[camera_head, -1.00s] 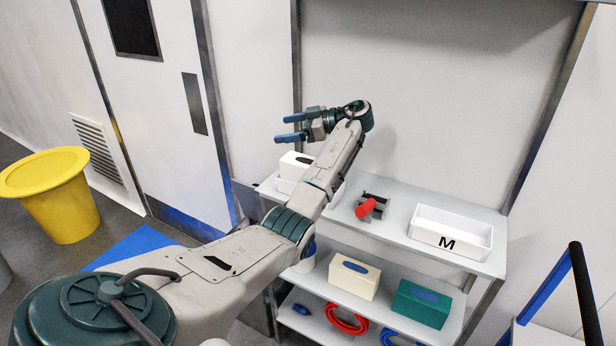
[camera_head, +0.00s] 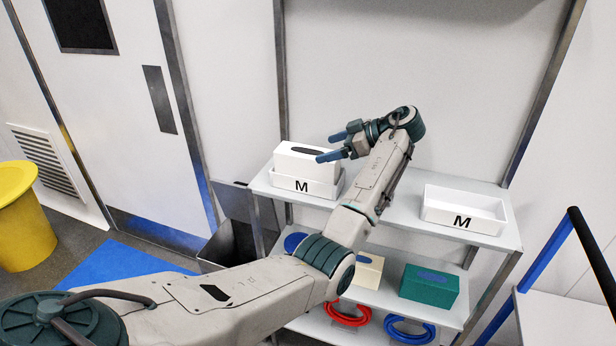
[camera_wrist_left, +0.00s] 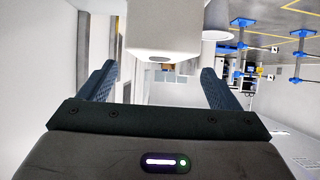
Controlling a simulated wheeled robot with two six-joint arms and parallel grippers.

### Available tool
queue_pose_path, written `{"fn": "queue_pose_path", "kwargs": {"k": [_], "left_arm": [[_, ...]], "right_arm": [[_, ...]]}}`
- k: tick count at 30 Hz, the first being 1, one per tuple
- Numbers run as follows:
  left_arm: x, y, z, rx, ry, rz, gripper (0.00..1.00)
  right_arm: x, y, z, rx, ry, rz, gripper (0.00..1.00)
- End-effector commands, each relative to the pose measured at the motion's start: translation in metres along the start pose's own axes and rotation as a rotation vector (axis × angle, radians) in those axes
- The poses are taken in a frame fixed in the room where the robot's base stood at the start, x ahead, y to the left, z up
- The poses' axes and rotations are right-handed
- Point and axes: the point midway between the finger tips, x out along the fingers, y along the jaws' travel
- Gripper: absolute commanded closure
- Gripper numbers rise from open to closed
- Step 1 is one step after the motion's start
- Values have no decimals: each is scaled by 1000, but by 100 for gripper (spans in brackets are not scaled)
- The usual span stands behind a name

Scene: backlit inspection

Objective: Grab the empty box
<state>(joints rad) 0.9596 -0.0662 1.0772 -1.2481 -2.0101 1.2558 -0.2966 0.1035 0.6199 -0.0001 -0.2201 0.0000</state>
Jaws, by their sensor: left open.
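An open white box marked M (camera_head: 464,212) sits on the right of the top shelf, and its inside looks empty. A second white box marked M (camera_head: 303,187) stands at the shelf's left end and holds a white carton with a dark oval top (camera_head: 309,159). My left gripper (camera_head: 329,147) is open and empty, pointing left, and overlaps the carton's right side in the head view. In the left wrist view its fingers (camera_wrist_left: 158,80) are spread apart, with a pale boxy shape (camera_wrist_left: 163,35) beyond them. My right gripper is not in view.
A dark bin (camera_head: 232,240) and yellow bin (camera_head: 18,215) stand left. A blue-railed frame (camera_head: 545,253) stands right.

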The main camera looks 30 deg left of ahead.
Motion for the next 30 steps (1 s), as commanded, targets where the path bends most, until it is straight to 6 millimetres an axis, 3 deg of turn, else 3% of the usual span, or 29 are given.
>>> {"fn": "queue_pose_path", "kwargs": {"k": [1, 3, 9, 16, 19, 24, 30], "left_arm": [[9, 0, 4, -3, 1, -1, 15], [14, 0, 3, -3, 0, 0, 15], [19, 0, 0, 0, 0, 0, 15], [37, 0, 2, -3, 1, -1, 15], [48, 0, -8, 1, 3, -3, 15], [69, 0, -5, 0, 2, -1, 15], [70, 1, -3, -1, 1, 0, 15]], "right_arm": [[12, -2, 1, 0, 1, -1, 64], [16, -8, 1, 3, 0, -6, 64], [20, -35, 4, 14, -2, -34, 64], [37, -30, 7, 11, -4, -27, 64], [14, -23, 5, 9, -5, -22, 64], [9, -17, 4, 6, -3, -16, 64], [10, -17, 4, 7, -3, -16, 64]]}}
